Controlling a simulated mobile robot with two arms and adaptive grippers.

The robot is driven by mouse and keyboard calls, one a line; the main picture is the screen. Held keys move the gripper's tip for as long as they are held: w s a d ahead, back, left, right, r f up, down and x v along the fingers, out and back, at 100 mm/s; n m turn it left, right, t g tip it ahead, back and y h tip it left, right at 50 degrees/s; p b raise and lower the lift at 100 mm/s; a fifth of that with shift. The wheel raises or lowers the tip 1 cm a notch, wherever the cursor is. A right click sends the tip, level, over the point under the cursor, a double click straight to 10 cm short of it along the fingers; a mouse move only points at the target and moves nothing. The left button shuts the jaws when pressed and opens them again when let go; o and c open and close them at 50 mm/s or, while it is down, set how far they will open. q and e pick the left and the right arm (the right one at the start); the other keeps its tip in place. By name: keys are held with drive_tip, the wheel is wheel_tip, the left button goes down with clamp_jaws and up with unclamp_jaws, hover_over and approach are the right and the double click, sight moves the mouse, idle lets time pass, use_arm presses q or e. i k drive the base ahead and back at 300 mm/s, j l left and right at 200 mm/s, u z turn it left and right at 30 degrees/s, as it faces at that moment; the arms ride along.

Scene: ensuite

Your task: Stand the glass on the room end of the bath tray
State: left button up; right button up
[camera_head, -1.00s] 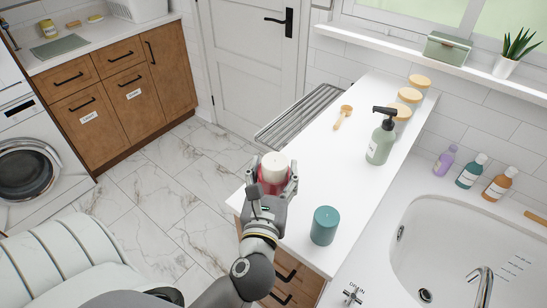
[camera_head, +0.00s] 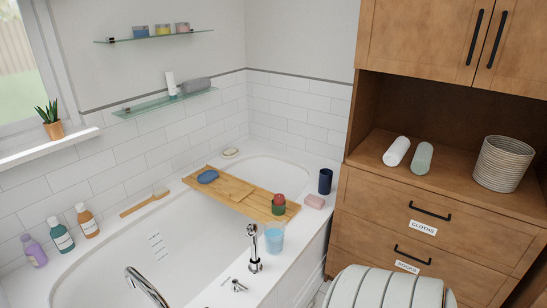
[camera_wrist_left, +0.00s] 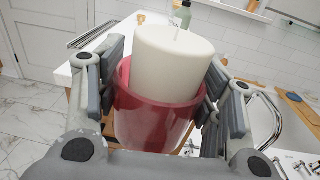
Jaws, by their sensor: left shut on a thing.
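My left gripper (camera_wrist_left: 160,105) is shut on a red glass (camera_wrist_left: 150,118) with a white candle (camera_wrist_left: 172,62) standing in it, upright or nearly so. The gripper is not in the head view now. The wooden bath tray (camera_head: 234,187) lies across the bath. A blue soap-like piece (camera_head: 208,176) lies on its wall end. A small red and green item (camera_head: 278,204) stands on its room end. A light-blue tumbler (camera_head: 273,238) stands on the bath rim close to that end. My right gripper is in neither view.
A dark blue cup (camera_head: 325,181) and a pink soap (camera_head: 314,201) are on the rim beside the tray's room end. Bath taps (camera_head: 254,250) rise near the tumbler.

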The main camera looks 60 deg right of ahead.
sight(255, 206)
drive_tip(key=k+z, duration=0.15)
drive_tip(key=z, duration=0.3)
drive_tip(key=k+z, duration=0.1)
drive_tip(key=z, duration=0.35)
drive_tip(key=i+l+z, duration=0.25)
drive_tip(key=l+z, duration=0.2)
drive_tip(key=i+l+z, duration=0.25)
drive_tip(key=z, duration=0.15)
drive_tip(key=i+l, duration=0.25)
drive_tip(key=i, duration=0.15)
drive_tip(key=i+l, duration=0.2)
drive_tip(key=i, duration=0.15)
drive_tip(key=i+l, duration=0.25)
drive_tip(key=i, duration=0.15)
